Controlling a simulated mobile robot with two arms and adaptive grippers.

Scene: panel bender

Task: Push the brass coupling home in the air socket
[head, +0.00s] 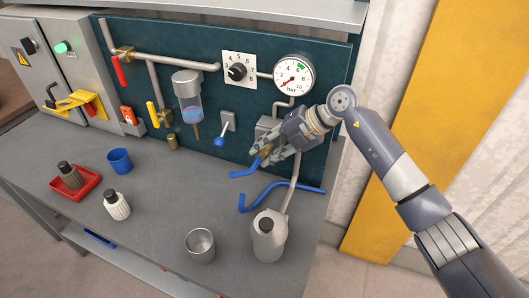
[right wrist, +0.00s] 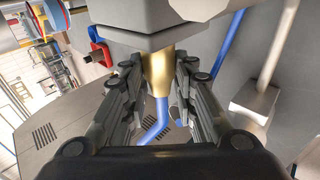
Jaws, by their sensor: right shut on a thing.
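The brass coupling (right wrist: 157,72) is upright between the two fingers of my right gripper (right wrist: 158,84) in the right wrist view. The fingers are closed on its sides. Its upper end meets the underside of the grey air socket block (right wrist: 135,18); how deep it sits is hidden. A blue hose (right wrist: 160,118) hangs from its lower end. In the head view my right gripper (head: 264,156) is at the panel just below the grey socket block (head: 267,127), and the hose (head: 244,173) sticks out below the fingers. My left gripper is not in view.
A pressure gauge (head: 293,77), a regulator dial (head: 238,70) and a blue-tipped lever (head: 222,136) are on the panel nearby. A grey jug (head: 269,238), a metal cup (head: 200,245) and a red tray (head: 88,190) stand on the bench. The bench middle is clear.

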